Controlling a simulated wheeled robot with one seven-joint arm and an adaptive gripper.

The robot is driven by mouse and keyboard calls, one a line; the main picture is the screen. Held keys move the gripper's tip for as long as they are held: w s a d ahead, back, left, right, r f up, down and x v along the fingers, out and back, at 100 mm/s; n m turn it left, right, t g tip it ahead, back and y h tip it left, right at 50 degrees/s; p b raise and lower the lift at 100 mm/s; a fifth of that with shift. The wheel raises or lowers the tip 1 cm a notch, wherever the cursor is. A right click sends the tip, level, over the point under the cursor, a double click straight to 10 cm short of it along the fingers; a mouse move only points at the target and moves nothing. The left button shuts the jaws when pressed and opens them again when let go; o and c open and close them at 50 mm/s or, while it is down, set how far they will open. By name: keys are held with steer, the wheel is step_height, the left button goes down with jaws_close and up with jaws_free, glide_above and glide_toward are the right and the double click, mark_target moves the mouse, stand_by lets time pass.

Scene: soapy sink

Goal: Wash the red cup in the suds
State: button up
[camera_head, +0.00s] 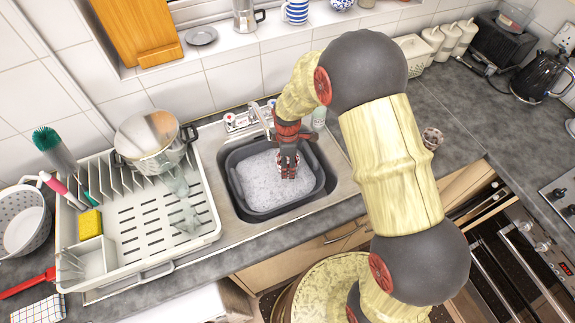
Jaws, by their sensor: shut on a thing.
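My gripper (288,163) points down into the dark grey basin (236,190) in the sink. It is shut on the red cup (288,172), which shows as a small red and pale patch between and below the fingers. The fingers hide much of the cup. White suds (262,182) fill the basin around the cup and fingertips. The cup's lower part seems to be at or in the suds; its exact depth and tilt I cannot tell.
A white dish rack (150,228) with a steel pot (150,140) and clear glasses stands left of the sink. The tap (240,121) rises behind the basin. A small patterned cup (432,138) stands on the counter at right. The right worktop has free room.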

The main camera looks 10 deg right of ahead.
steer(key=shift+r+p, duration=1.65)
steer(key=shift+r, duration=1.25)
